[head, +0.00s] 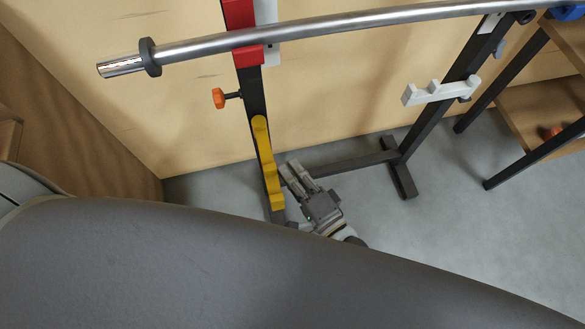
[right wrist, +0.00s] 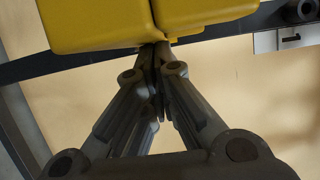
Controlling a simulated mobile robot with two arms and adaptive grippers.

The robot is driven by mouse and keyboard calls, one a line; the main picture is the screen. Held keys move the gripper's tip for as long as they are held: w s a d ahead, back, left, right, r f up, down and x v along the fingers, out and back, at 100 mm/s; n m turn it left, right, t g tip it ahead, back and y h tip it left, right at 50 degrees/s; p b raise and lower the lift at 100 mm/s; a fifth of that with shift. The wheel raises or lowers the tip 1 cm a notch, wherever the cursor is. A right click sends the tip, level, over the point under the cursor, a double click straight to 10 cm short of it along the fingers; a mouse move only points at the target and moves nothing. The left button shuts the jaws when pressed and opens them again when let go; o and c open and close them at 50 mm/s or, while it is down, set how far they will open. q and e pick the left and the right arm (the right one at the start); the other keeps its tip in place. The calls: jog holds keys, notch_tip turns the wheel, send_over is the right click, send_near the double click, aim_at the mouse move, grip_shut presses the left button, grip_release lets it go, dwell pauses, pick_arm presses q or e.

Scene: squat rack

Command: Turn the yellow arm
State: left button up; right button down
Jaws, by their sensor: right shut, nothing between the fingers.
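The yellow arm (head: 267,165) hangs down along the lower part of the rack's dark left upright in the head view. In the right wrist view the yellow arm (right wrist: 100,22) fills the top, with a second yellow part beside it. My right gripper (head: 290,173) is just right of the yellow arm's lower half. In the right wrist view its fingers (right wrist: 155,52) are together, with the tips at the lower edge of the yellow arm. Nothing shows between them, and I cannot tell whether they touch it. My left gripper is not in view.
A steel bar (head: 330,28) lies across the top of the rack. An orange knob (head: 219,98) sticks out left of the upright. A white hook piece (head: 440,91) is on the right upright. A wooden shelf (head: 545,100) stands at right. Grey floor (head: 450,220) is clear right of my gripper.

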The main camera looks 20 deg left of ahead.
jog(key=shift+s+a, duration=0.1)
jog(key=v, duration=1.2)
jog(key=w+d+f+n+g+h+p, duration=0.25)
jog(key=d+f+h+p, duration=0.25)
jog(key=d+f, duration=0.4)
jog(key=w+d+f+n+g+h+p, duration=0.1)
jog(key=d+f+n+h+p, duration=0.3)
jog(key=d+f, duration=0.5)
pick_arm(q)
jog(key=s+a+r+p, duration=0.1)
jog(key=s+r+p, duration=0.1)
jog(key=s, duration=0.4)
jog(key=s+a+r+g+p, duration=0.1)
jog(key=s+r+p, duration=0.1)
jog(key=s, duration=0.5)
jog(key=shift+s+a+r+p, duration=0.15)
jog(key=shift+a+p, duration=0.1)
jog(key=shift+p, duration=0.4)
pick_arm(e)
jog(key=s+d+f+n+g+h, duration=0.2)
jog(key=s+f, duration=0.3)
jog(key=s, duration=0.6)
jog(key=s+d+f+n+g+h, duration=0.2)
jog(key=s+f+g, duration=0.3)
jog(key=s, duration=0.7)
jog(key=shift+d+f+h, duration=0.4)
jog(key=shift+d, duration=0.35)
